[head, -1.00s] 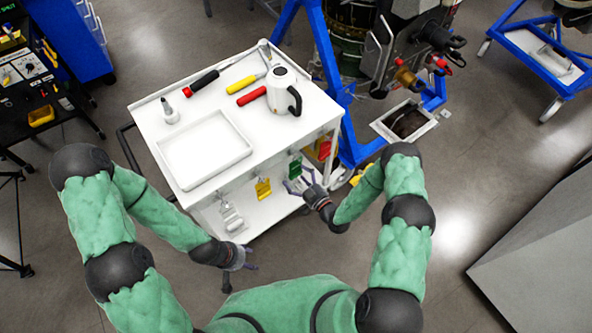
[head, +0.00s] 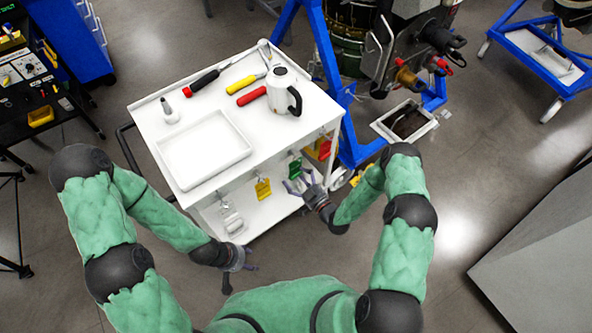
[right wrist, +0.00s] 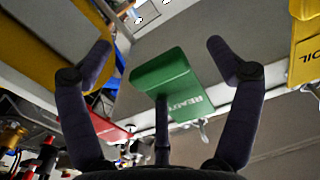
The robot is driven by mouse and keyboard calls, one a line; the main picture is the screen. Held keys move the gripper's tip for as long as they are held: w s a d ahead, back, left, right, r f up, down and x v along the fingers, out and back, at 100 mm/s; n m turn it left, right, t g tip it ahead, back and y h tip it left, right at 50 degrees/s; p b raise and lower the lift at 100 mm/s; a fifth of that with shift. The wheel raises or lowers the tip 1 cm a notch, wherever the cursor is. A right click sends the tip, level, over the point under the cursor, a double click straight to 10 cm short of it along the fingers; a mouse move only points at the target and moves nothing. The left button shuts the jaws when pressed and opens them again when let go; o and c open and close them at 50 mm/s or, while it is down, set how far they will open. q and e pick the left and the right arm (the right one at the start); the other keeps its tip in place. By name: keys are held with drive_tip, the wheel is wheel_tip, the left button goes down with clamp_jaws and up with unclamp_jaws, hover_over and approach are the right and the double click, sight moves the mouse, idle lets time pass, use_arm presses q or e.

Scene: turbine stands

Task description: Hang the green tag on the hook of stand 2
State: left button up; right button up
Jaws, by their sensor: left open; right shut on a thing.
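The green tag (head: 295,169) hangs at the front edge of the white cart, between a yellow and a red tag. It also shows in the right wrist view (right wrist: 178,82), with partly readable white lettering. My left gripper (head: 252,259) is open and empty, low in front of the cart. Blue stands (head: 345,125) and (head: 535,55) are at the right; I cannot read their numbers or make out a free hook.
The white cart (head: 270,140) carries a tray, a kettle-like pot (head: 284,90) and several tools. Open floor lies to the right.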

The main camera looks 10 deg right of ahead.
drive_tip(key=shift+s+a+f, duration=0.1)
drive_tip(key=shift+a, duration=0.05)
drive_tip(key=c, duration=0.9)
drive_tip(key=shift+f, duration=0.1)
clamp_jaws()
drive_tip(key=shift+s, duration=0.1)
drive_tip(key=shift+s+f, duration=0.1)
drive_tip(key=shift+s, duration=0.1)
drive_tip(key=shift+s+d, duration=0.25)
drive_tip(key=shift+s+d, duration=0.2)
drive_tip(key=shift+d, duration=0.3)
drive_tip(key=shift+s, duration=0.4)
